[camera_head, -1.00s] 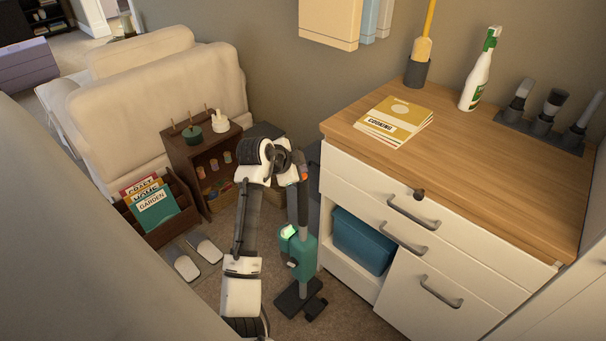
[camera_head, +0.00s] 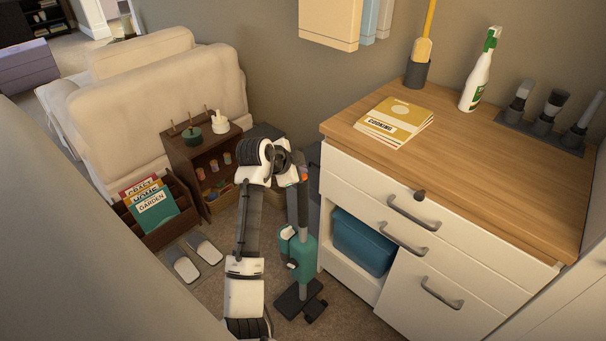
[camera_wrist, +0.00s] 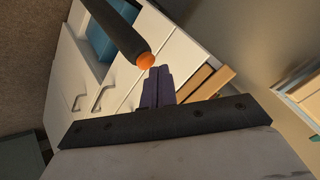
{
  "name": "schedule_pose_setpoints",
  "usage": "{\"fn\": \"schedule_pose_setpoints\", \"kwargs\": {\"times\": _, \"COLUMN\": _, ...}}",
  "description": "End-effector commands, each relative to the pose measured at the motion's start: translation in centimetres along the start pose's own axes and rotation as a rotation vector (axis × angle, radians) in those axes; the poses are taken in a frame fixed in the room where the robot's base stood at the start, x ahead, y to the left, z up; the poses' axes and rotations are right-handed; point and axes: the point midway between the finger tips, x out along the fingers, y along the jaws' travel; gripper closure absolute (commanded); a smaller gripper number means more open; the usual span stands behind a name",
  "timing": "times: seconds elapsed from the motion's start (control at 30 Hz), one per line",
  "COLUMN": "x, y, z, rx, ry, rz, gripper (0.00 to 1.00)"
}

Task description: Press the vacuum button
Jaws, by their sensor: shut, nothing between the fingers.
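A stick vacuum with a teal body (camera_head: 305,259) stands upright on a dark floor head, left of the white drawer cabinet. Its dark upper tube runs up behind my arm, and a small orange spot (camera_head: 304,174) shows near its top. In the wrist view the dark tube (camera_wrist: 114,27) ends in a round orange button (camera_wrist: 146,61). My gripper (camera_wrist: 160,69) is shut and empty, its fingertips just right of and slightly below the orange button in that view. I cannot tell whether they touch it. In the head view my arm partly hides the fingers.
The white cabinet (camera_head: 352,178) with a wooden top stands close on the right; a blue box (camera_head: 364,241) sits in its open shelf. A brown shelf unit (camera_head: 190,157), a magazine holder (camera_head: 184,213) and grey slippers (camera_head: 204,249) are left. A beige sofa stands behind.

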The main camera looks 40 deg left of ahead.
Motion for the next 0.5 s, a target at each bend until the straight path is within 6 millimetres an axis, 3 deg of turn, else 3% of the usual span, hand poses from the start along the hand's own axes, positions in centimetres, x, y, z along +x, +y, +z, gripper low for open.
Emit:
{"fn": "schedule_pose_setpoints", "kwargs": {"times": 0.27, "x": -0.1, "y": -0.1, "z": -0.1, "rx": 0.001, "ry": 0.0, "rz": -0.001, "gripper": 1.0}}
{"fn": "schedule_pose_setpoints", "kwargs": {"times": 0.5, "x": -1.6, "y": -1.2, "z": -1.2, "rx": 0.002, "ry": 0.0, "rz": -0.001, "gripper": 1.0}}
